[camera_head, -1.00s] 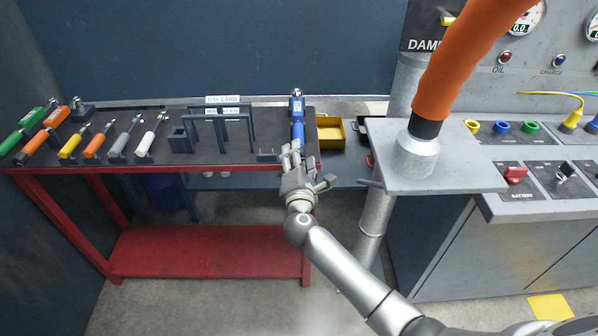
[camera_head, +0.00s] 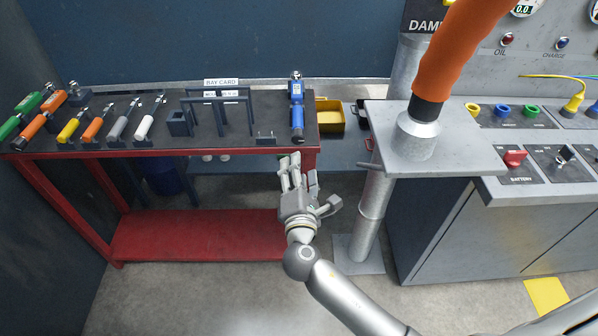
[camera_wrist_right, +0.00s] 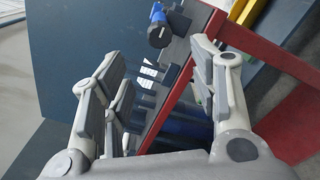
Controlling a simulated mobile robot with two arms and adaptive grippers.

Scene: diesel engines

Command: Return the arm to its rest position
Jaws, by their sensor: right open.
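My right gripper (camera_head: 297,180) is in front of the red tool bench (camera_head: 205,234), just below and short of its front edge at the right end. Its fingers are apart and hold nothing; the right wrist view also shows the open gripper (camera_wrist_right: 165,85). The blue-handled tool (camera_head: 297,108) stands at the right end of the bench top, apart from the fingers. In the right wrist view the blue tool (camera_wrist_right: 158,28) shows beyond the fingertips near the top. My left gripper is not in view.
Several coloured-handled tools, such as the yellow one (camera_head: 72,128), lie on the bench's left part. A yellow bin (camera_head: 329,116) stands behind the bench's right end. A grey plate (camera_head: 455,150) with an orange hose (camera_head: 455,50) is to the right. Floor is open in front.

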